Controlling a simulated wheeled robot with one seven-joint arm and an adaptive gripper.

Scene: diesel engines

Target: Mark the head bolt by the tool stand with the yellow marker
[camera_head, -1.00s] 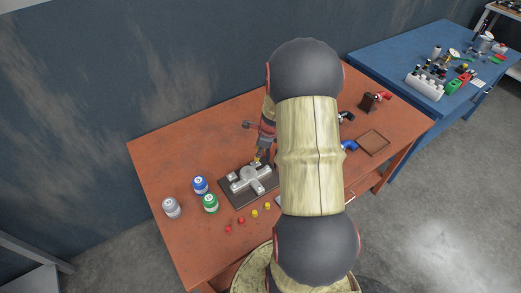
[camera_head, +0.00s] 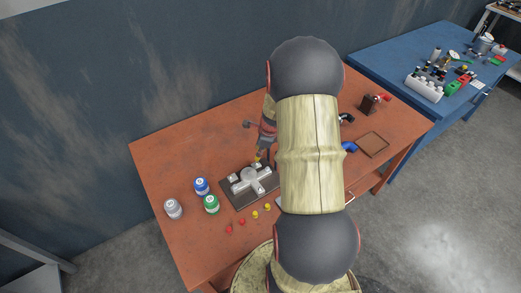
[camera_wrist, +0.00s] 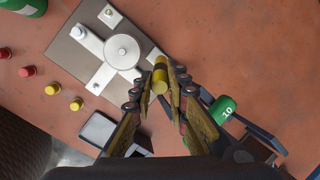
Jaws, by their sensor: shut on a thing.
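My gripper (camera_wrist: 166,85) is shut on the yellow marker (camera_wrist: 160,75), a short yellow cylinder. In the wrist view the marker is in front of the right end of a grey cross-shaped part (camera_wrist: 122,52) on a dark plate (camera_wrist: 66,51). I cannot tell whether it touches. A pale bolt head (camera_wrist: 80,32) shows on the part's left arm, and a small one (camera_wrist: 95,88) on its lower arm. The head view shows the part (camera_head: 249,180) below my gripper (camera_head: 259,157).
Two red (camera_head: 229,229) and two yellow (camera_head: 255,214) small caps line the table's front. Grey (camera_head: 173,209), blue (camera_head: 201,186) and green (camera_head: 211,204) cans stand left. A brown tray (camera_head: 388,144) lies right. My arm hides the table's middle.

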